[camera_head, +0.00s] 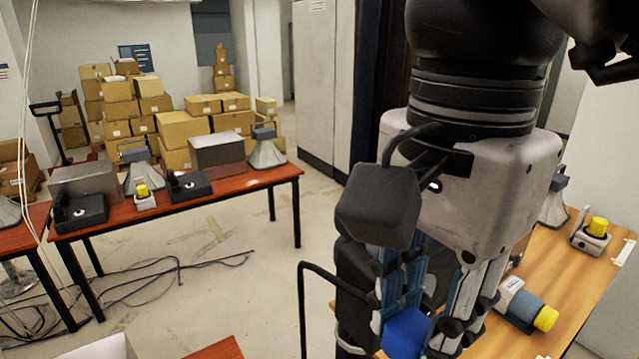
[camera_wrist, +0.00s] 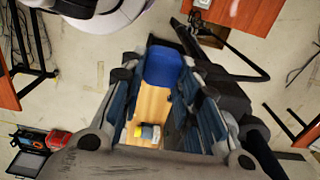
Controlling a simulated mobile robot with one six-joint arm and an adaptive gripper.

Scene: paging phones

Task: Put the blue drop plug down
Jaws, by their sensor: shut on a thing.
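The blue drop plug (camera_head: 406,334) is between the fingers of my gripper (camera_head: 420,325), at the bottom of the head view; its lower end is cut off by the frame. In the wrist view the blue plug (camera_wrist: 162,66) sits between the fingertips of my gripper (camera_wrist: 163,82), which is shut on it. A light wooden table (camera_head: 570,262) stands to the right of and behind my gripper. Wooden surface also shows between the fingers in the wrist view (camera_wrist: 153,103). Whether the plug touches any surface cannot be told.
A grey-blue plug with a yellow end (camera_head: 532,310) lies on the wooden table. A grey socket unit with a yellow top (camera_head: 592,238) stands farther back there. A red-brown table (camera_head: 222,187) holds phones and horns at left. Cables (camera_head: 150,270) lie on the floor.

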